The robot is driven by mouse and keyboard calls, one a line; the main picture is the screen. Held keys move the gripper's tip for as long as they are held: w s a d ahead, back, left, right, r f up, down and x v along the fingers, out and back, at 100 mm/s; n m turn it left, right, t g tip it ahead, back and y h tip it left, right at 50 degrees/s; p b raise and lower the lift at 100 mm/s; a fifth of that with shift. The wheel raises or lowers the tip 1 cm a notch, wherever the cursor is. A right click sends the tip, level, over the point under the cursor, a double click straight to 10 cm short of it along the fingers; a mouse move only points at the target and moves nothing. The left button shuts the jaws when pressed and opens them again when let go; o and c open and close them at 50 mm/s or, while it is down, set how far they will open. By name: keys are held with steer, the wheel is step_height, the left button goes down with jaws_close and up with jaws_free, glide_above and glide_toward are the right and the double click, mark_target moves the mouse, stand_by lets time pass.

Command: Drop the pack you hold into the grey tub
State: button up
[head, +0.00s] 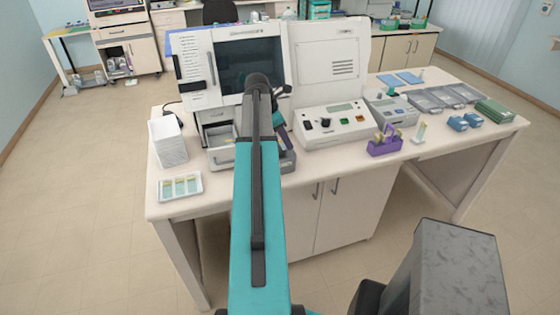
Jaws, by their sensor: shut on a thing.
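My arm reaches over the bench, and its end hides most of my gripper (276,112). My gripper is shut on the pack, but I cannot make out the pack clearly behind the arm.
The white machine (195,92) stands behind my gripper, with an open drawer (217,135) low at its front. A control box (338,125) is right of the tub. A white stack (167,142) and a slide tray (180,187) are at left. Bare bench (335,163) lies in front.

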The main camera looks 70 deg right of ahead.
steer(key=shift+f, duration=1.25)
steer(key=o, duration=1.1)
steer(key=shift+r, duration=0.1)
steer(key=shift+b+v, duration=2.35)
steer(key=shift+v, duration=4.45)
steer(key=shift+s, duration=0.15)
